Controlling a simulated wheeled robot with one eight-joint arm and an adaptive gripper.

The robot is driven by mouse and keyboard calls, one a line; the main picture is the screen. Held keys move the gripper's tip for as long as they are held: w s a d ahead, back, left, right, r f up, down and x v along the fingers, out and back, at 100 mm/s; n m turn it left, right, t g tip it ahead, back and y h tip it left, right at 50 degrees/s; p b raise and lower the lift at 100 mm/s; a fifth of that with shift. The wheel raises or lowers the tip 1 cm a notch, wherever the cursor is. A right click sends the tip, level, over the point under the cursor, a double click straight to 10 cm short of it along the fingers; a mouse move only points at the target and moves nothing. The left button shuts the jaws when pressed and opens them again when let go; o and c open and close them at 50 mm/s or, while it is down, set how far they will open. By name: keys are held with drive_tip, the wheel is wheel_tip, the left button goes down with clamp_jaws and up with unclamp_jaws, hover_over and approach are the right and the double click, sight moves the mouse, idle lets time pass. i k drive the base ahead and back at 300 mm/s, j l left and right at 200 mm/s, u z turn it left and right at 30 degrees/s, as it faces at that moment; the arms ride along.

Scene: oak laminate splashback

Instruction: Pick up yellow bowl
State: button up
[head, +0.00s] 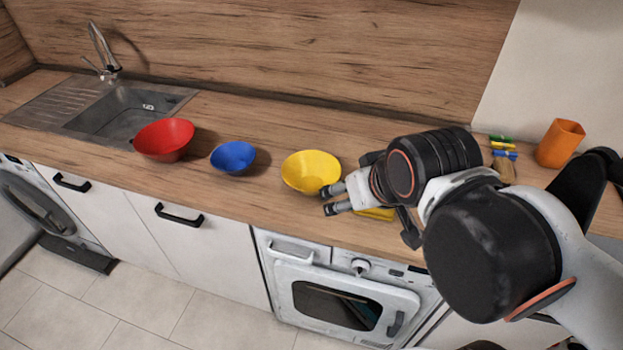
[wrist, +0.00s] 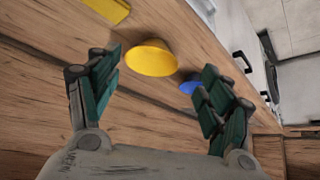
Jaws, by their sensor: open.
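The yellow bowl (head: 310,172) stands upright on the wooden counter, right of the blue bowl. In the wrist view the yellow bowl (wrist: 152,58) shows ahead of my gripper, between the two spread fingers. My gripper (head: 330,199) is open and empty; in the head view its fingertips are close to the bowl's lower right side, and I cannot tell if they touch it. The open fingers also show in the wrist view (wrist: 160,95).
A blue bowl (head: 233,157) and a red bowl (head: 164,139) stand to the left, near the sink (head: 125,112). A flat yellow thing (head: 375,213) lies partly hidden under my gripper. An orange cup (head: 561,143) and small coloured items (head: 503,147) are at the right.

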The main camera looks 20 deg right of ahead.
sight(306, 171)
drive_tip(key=k+l+u, duration=0.1)
drive_tip(key=l+u, duration=0.15)
drive_tip(key=l, duration=0.15)
drive_tip(key=k+l+u, duration=0.25)
drive_tip(key=l, duration=0.2)
drive_tip(key=k+l+u, duration=0.1)
drive_tip(key=l+u, duration=0.15)
drive_tip(key=l, duration=0.15)
